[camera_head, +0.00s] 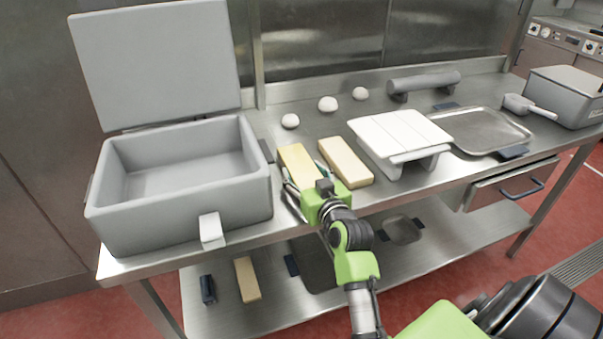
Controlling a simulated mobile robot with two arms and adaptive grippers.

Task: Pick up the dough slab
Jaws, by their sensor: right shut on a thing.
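A yellow slab (295,159) lies on the steel counter just right of the grey box, its near end under my right gripper. My right gripper (304,181) is shut on this slab, with a finger at each side of it. The slab looks level and low at the counter; I cannot tell if it is lifted. The gripper body hides its near end. A paler cream slab (345,162) lies beside it on the right, apart from it. Which of the two is the dough slab is not marked. My left gripper is not in view.
A grey box (240,190) with its lid (155,65) raised stands at left. Dough balls (327,104) lie behind the slabs. A white board on a stand (400,133), a roller (424,83) and a metal tray (482,130) are to the right. A lower shelf (215,310) holds more items.

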